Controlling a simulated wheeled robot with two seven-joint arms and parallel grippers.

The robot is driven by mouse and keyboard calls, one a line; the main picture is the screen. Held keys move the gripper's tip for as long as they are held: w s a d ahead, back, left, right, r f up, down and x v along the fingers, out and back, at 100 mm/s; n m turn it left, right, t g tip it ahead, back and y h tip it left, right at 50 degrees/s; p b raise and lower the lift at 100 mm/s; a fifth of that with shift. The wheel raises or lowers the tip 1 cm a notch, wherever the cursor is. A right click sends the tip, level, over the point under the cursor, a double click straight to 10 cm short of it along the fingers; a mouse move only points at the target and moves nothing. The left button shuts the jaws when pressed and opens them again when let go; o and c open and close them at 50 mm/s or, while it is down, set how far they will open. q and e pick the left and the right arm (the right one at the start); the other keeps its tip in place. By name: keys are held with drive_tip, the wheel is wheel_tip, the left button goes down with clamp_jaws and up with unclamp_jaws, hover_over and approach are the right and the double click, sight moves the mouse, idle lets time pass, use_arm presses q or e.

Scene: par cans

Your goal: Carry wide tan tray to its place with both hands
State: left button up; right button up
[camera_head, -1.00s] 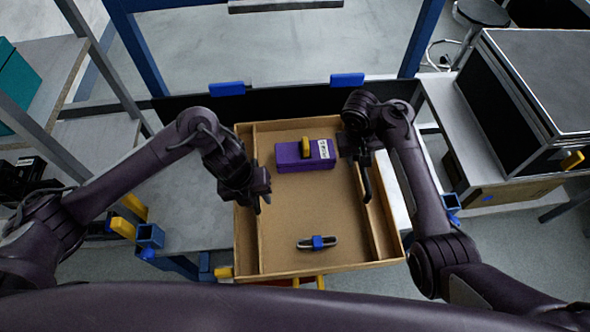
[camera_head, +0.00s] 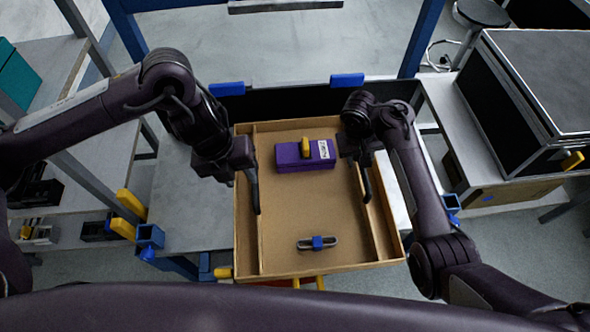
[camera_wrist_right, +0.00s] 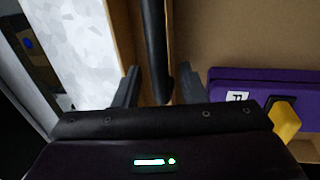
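The wide tan tray (camera_head: 285,225) lies flat in front of me, with a divider along each side. A purple box (camera_head: 306,163) with a yellow handle and a small grey item with a blue middle (camera_head: 318,243) lie inside it. My left gripper (camera_head: 252,195) points down at the tray's left divider; its fingers overlap in view, so its opening is hidden. My right gripper (camera_head: 364,185) is at the right divider. In the right wrist view its two fingers (camera_wrist_right: 155,88) stand apart, with a dark rod (camera_wrist_right: 153,45) and the tray's side between them.
The tray rests over a grey table, seen at its left (camera_head: 190,215). A blue frame with a black rear panel (camera_head: 285,101) stands behind. A black case (camera_head: 525,85) on a white bench is at right, and shelves (camera_head: 45,140) at left.

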wheel_tip(320, 180, up, 7)
drive_tip(key=a, duration=0.1)
drive_tip(key=shift+s+a+r, duration=0.15)
drive_tip(key=shift+a+r, duration=0.05)
drive_tip(key=shift+f, duration=0.1)
idle(0.6)
